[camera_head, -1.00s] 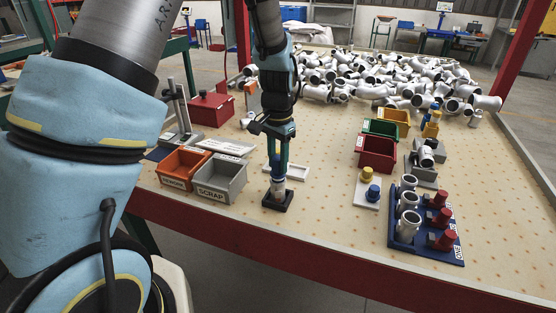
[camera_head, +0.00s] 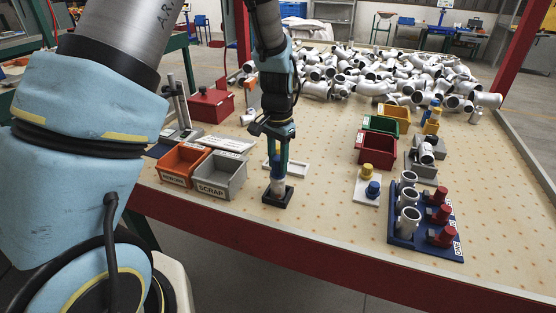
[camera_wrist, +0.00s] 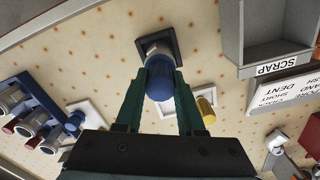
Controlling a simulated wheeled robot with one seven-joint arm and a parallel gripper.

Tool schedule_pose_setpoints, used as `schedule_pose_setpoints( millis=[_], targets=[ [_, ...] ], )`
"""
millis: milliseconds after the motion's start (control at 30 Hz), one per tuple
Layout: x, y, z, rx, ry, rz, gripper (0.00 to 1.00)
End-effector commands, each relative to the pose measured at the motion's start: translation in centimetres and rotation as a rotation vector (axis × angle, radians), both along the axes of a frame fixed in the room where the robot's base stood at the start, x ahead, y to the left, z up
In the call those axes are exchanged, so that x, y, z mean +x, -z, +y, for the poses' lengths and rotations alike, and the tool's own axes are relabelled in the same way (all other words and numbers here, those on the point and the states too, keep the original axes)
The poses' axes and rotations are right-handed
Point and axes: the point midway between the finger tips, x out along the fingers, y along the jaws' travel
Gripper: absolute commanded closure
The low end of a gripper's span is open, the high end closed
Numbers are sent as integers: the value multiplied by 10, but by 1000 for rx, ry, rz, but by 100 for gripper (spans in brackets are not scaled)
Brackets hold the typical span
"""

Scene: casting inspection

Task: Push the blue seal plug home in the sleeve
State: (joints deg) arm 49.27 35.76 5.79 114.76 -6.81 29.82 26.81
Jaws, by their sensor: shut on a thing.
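My gripper (camera_head: 277,165) is shut on the blue seal plug (camera_head: 277,173), pointing straight down. In the wrist view the plug (camera_wrist: 160,84) sits between the two green fingertips. The plug is directly over the pale sleeve (camera_head: 278,188), which stands upright in a square black base (camera_head: 279,202) near the table's front edge. The sleeve also shows just beyond the plug in the wrist view (camera_wrist: 156,47). The plug hides the sleeve's mouth, so I cannot tell how deep it sits.
The grey scrap bin (camera_head: 219,181) and orange rework bin (camera_head: 184,160) stand left. A white tray (camera_head: 302,170) lies just behind the base. A white plate (camera_head: 364,200) with yellow and blue plugs and a blue rack (camera_head: 399,240) stand right. The tabletop between is clear.

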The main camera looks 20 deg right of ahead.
Motion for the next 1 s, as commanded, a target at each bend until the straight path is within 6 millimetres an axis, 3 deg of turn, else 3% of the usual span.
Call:
schedule_pose_setpoints(
  millis=[67,100,400,767,1000],
  targets=[
    [0,2,0,1,0,0,100],
    [0,2,0,1,0,0,60],
    [0,2,0,0,0,0,27],
    [1,-5,-1,-3,0,-3,27],
    [1,-47,-1,-6,1,-5,27]
  ],
)
